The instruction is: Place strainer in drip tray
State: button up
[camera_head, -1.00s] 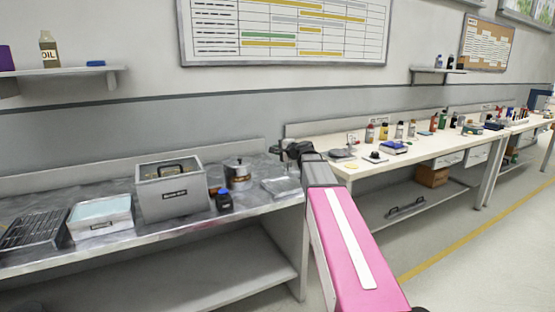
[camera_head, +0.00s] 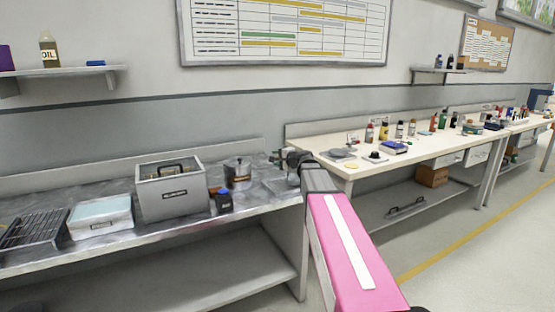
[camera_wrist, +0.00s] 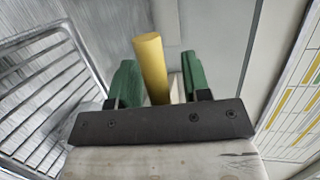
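My gripper (camera_head: 280,160) is above the right end of the grey metal-topped bench. In the wrist view its two green fingers (camera_wrist: 160,82) are on either side of a yellow round bar, which looks like the handle of the strainer (camera_wrist: 153,65). The rest of the strainer is hidden. The drip tray (camera_head: 275,186) is a shallow metal tray on the bench, below my gripper and partly covered by it.
A metal pot (camera_head: 238,173) and a dark bottle with a blue cap (camera_head: 224,200) stand left of the drip tray. A white bench (camera_head: 420,150) with several bottles is at right.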

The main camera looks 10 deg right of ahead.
jog(key=v, duration=1.2)
jog(key=s+a+f+n+g+h, duration=0.1)
jog(key=s+a+f+n+g, duration=0.15)
jog(key=f, duration=0.45)
jog(key=s+a+f+n+g+h, duration=0.1)
jog(key=s+a+f+n+g, duration=0.1)
jog(key=s+f, duration=0.3)
jog(key=s+a+f+n+g+h, duration=0.1)
jog(key=s+a+f+n+g, duration=0.15)
jog(key=f, duration=0.55)
jog(key=s+f+n+g+h, duration=0.5)
jog(key=s+f+g, duration=0.1)
jog(key=s+f, duration=0.7)
jog(key=shift+s+d+f+h, duration=0.3)
jog(key=shift+s+d+f, duration=0.05)
jog(key=shift+s, duration=0.6)
